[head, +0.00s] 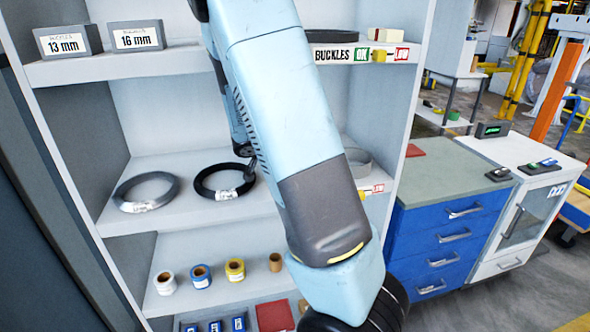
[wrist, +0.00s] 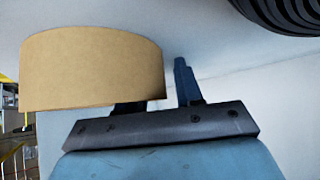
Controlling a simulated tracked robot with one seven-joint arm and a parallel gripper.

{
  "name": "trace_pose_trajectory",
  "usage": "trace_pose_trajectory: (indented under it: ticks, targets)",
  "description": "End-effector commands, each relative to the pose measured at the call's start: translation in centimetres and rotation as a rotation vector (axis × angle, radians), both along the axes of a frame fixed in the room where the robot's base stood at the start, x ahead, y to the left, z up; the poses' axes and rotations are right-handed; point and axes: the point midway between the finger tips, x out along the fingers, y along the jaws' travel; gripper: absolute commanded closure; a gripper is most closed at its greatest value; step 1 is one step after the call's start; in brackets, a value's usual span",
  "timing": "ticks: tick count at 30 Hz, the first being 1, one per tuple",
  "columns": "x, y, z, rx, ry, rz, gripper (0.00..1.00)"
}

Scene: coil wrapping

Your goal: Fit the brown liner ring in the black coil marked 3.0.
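In the wrist view, the brown liner ring (wrist: 92,70) is a plain tan band at the left. It covers one finger of my gripper (wrist: 158,90); the other finger stands just right of its edge. The ring appears held by its wall, clear of any surface, though the contact is hidden. A black coil (head: 205,190) with a white tag lies flat on the middle shelf, partly behind my arm. Neither tag is readable.
The shelf unit (head: 180,228) holds several small tape rolls (head: 200,277) below. A grey ring (head: 358,160) stands right of my arm. A black ribbed round thing (wrist: 285,12) shows at the wrist view's top right. A blue drawer cabinet (head: 418,222) stands at right.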

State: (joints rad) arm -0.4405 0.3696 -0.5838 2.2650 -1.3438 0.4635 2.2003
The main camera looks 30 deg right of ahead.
Motion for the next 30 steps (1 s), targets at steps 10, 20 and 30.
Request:
trace_pose_trajectory:
  ticks: [10, 20, 30]
  targets:
    - [-0.08, -0.01, -0.03, -0.001, 0.002, -0.001, 0.91]
    - [-0.05, 0.06, -0.02, -0.001, 0.001, 0.000, 1.00]
    - [-0.02, 0.01, 0.71, 0.000, -0.002, -0.001, 1.00]
